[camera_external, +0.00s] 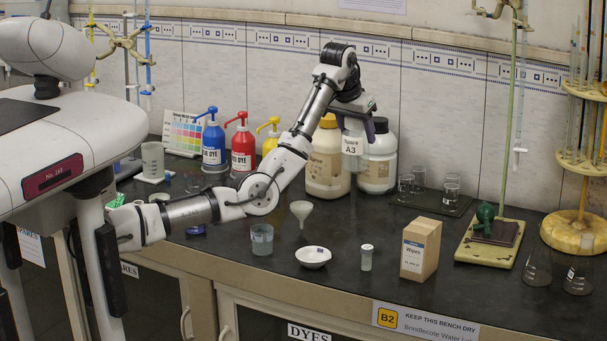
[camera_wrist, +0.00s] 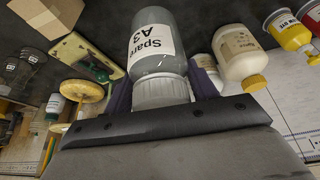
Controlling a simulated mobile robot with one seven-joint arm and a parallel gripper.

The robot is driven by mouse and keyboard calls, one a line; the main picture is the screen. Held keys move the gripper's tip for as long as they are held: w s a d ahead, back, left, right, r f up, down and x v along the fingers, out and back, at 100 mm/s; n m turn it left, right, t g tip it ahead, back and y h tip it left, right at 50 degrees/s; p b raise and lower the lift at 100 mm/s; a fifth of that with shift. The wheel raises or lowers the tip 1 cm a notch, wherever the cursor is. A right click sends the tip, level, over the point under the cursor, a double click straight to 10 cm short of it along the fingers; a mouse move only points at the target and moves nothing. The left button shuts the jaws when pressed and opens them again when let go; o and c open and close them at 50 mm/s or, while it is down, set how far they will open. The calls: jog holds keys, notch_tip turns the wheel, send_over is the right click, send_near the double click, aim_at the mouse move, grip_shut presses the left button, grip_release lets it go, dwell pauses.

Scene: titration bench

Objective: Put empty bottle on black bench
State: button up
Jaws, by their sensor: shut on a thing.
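The empty bottle (camera_external: 352,147) is clear with a white label reading "Spare A3". My gripper (camera_external: 360,118) is shut on it and holds it upright above the bench, in front of the large bottles. In the wrist view, the bottle (camera_wrist: 155,55) has its pale ribbed cap (camera_wrist: 161,90) between the two dark fingers. The black bench (camera_external: 335,225) runs across the external view below the bottle. The bottle's lower end is clear of the bench top.
Two large bottles (camera_external: 327,168) stand behind the held bottle. Blue, red and yellow pump bottles (camera_external: 243,148) stand left. A funnel (camera_external: 301,211), beaker (camera_external: 262,240), white dish (camera_external: 313,258), small vial (camera_external: 366,257) and wipes box (camera_external: 420,250) stand forward. Bare bench lies between the funnel and glass tray (camera_external: 432,203).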

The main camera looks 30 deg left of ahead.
jog(key=w+a+r, duration=0.2)
jog(key=w+a, duration=0.2)
jog(key=a, duration=0.7)
jog(key=w+a+r, duration=0.1)
jog(key=w+a, duration=0.3)
jog(key=a, duration=0.8)
jog(key=s+a+f+m, duration=0.1)
jog(key=a+f, duration=0.1)
jog(key=a, duration=0.9)
jog(key=s+a+f, duration=0.1)
jog(key=s+a, duration=0.1)
jog(key=a, duration=0.8)
notch_tip(320, 180, down, 20)
jog(key=p, duration=0.2)
jog(key=shift+w+a+p, duration=0.15)
jog(key=shift+p, duration=0.15)
jog(key=shift+f, duration=0.15)
jog(key=o, duration=0.8)
jog(key=shift+o, duration=0.9)
